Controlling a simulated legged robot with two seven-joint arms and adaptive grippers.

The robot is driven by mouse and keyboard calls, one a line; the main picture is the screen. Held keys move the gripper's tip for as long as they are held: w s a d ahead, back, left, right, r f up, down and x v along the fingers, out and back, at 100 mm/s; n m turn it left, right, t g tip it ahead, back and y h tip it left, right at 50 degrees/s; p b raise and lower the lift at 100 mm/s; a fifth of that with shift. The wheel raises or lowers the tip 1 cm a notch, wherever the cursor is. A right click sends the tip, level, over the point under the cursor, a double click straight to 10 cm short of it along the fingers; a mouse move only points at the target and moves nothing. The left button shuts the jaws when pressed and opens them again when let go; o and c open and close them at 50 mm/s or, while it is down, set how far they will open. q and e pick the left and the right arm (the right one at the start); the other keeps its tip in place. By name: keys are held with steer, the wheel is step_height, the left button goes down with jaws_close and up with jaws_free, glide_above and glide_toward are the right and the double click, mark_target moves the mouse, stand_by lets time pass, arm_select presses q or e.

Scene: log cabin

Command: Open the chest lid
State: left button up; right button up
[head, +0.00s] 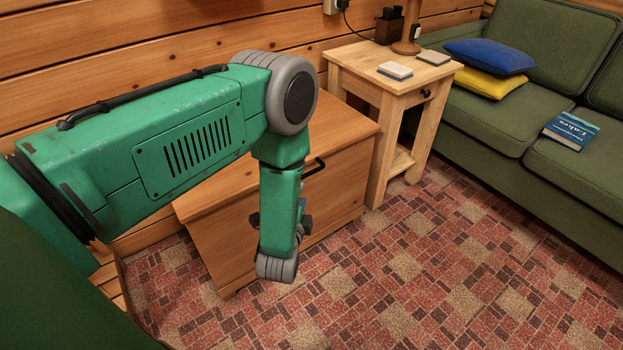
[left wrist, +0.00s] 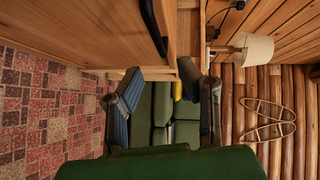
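The wooden chest (head: 225,235) stands against the log wall, partly hidden by my green left arm. Its lid (head: 345,125) looks shut in the head view. A black bar handle (head: 314,168) shows at the chest's front upper edge; it also shows at the top of the left wrist view (left wrist: 153,28). My left gripper (left wrist: 160,76) has its two fingers spread apart with nothing between them. It is close to the chest front and apart from the handle. In the head view my wrist hides most of it. My right gripper is in neither view.
A small side table (head: 358,60) with a lamp base (head: 406,40) stands just right of the chest. A green sofa (head: 495,118) with cushions and a blue book (head: 571,131) is at the right. The patterned rug (head: 400,270) in front is clear.

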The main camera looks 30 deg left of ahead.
mark_target(306, 174)
arm_select(q)
steer(key=b+x, duration=0.1)
steer(key=x, duration=0.2)
steer(key=b+x, duration=0.1)
steer(key=x, duration=0.1)
steer(key=a+x, duration=0.1)
steer(key=x, duration=0.2)
steer(key=shift+f+b, duration=0.4)
steer(key=shift+w+a, duration=0.1)
steer(key=shift+w, duration=0.25)
steer(key=shift+w+r, duration=0.15)
steer(key=shift+w, duration=0.15)
jaws_close()
